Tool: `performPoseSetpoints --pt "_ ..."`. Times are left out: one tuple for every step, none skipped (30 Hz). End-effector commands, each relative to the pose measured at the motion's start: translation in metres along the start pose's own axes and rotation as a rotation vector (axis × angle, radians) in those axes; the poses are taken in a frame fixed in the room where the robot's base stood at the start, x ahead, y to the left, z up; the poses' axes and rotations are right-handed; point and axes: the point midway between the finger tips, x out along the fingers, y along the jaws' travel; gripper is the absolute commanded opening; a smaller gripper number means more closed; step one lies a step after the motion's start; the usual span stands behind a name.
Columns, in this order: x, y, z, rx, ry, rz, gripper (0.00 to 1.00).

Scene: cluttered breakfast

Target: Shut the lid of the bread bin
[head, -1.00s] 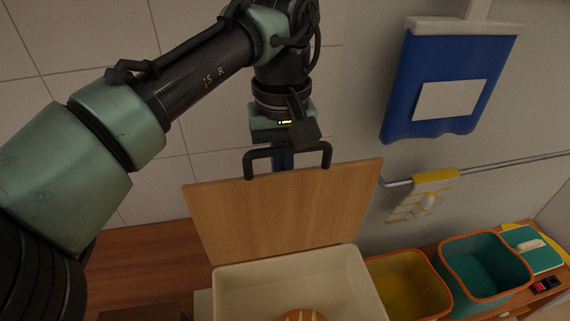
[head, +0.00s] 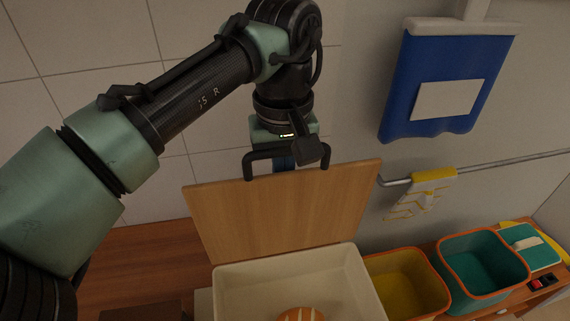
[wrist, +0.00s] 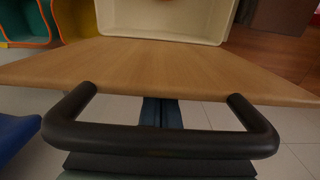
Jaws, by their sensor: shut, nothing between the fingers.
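The bread bin (head: 222,290) is a cream box at the bottom of the head view, with a striped loaf (head: 302,314) partly visible inside. Its wooden lid (head: 285,215) stands raised at the back of the bin, so the bin is open. A black bar handle (head: 250,163) is on the lid's upper edge; it spans the wrist view (wrist: 160,142). My gripper (head: 284,162) is shut and empty, pointing down at the handle on the lid's far side. Its blue fingers also show in the wrist view (wrist: 161,112), between handle bar and lid edge. The lid hides their tips; contact is unclear.
A yellow bin (head: 408,285) and a teal bin (head: 485,265) with orange rims stand right of the bread bin. A towel (head: 422,195) hangs on a rail, and a blue bag (head: 445,85) hangs on the wall. Wooden counter (head: 150,260) shows at left.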

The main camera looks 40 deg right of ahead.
Motion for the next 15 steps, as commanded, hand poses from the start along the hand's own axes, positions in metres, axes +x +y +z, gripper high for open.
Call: performPoseSetpoints --pt "0.000 0.000 0.001 0.001 0.000 0.000 0.00" --pt "0.000 0.000 0.003 0.001 -0.001 0.001 0.00" --pt "0.000 0.000 0.006 0.003 -0.001 0.001 0.00" --pt "0.000 0.000 0.009 0.003 -0.001 0.002 0.00" --pt "-0.001 0.000 0.013 0.003 -0.001 0.002 0.00" --pt "-0.001 0.000 0.017 0.003 -0.001 0.002 0.00" --pt "0.000 0.000 0.020 0.004 -0.002 0.002 0.00" --pt "0.000 0.000 0.022 0.003 -0.002 0.002 0.00" --pt "0.000 0.000 0.025 0.002 -0.002 0.001 0.00" --pt "-0.001 0.000 0.026 0.001 -0.002 0.001 0.00" --pt "-0.001 0.000 0.027 0.001 -0.002 0.000 0.00" --pt "-0.001 0.000 0.028 0.001 -0.002 0.000 0.00" --pt "-0.001 0.000 0.028 0.001 -0.002 0.000 0.00" --pt "-0.001 0.000 0.028 0.001 -0.002 0.000 0.00" --pt "-0.001 0.000 0.027 0.001 -0.002 0.000 0.00"
